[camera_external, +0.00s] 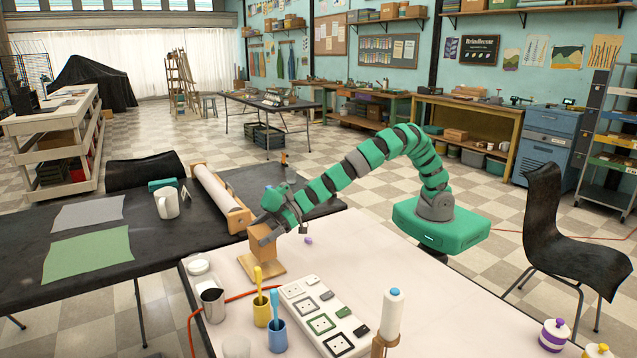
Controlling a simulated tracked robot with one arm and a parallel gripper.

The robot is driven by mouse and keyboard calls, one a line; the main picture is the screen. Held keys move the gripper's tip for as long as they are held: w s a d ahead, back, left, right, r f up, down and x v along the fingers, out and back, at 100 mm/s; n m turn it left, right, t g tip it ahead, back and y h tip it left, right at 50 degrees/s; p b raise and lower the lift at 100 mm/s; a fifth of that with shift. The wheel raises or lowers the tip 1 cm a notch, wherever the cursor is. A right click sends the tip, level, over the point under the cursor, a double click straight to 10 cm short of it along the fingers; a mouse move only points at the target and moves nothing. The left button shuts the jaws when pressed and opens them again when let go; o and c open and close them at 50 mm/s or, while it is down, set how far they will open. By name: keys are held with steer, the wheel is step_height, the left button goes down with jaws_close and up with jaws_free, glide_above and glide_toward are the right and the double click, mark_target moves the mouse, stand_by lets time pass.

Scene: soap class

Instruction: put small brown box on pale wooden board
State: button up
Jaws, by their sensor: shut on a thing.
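The small brown box (263,250) is upright above the pale wooden board (268,273), near the back left part of the white table. Its lower end is at or just over the board; I cannot tell if they touch. My gripper (264,231) comes down from the right and is shut on the upper part of the box. The fingers hide part of the box top, and the box hides the back of the board.
A paper roll (220,195) lies behind on the black table (70,285). A small purple thing (308,240) lies right of the board.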

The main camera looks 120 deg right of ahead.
mark_target(253, 245)
steer(key=shift+w+d, duration=0.15)
steer(key=shift+w, duration=0.35)
steer(key=shift+w+f, duration=0.1)
steer(key=shift+f, duration=0.15)
step_height(253, 245, down, 3)
steer(key=shift+f+b, duration=0.1)
steer(key=shift+b, duration=1.15)
steer(key=o, duration=1)
steer(key=shift+c, duration=0.2)
steer(key=shift+s+r, duration=0.3)
steer(key=shift+s, duration=0.15)
steer(key=p+v, duration=0.3)
steer(key=v, duration=0.8)
steer(key=shift+s, duration=0.1)
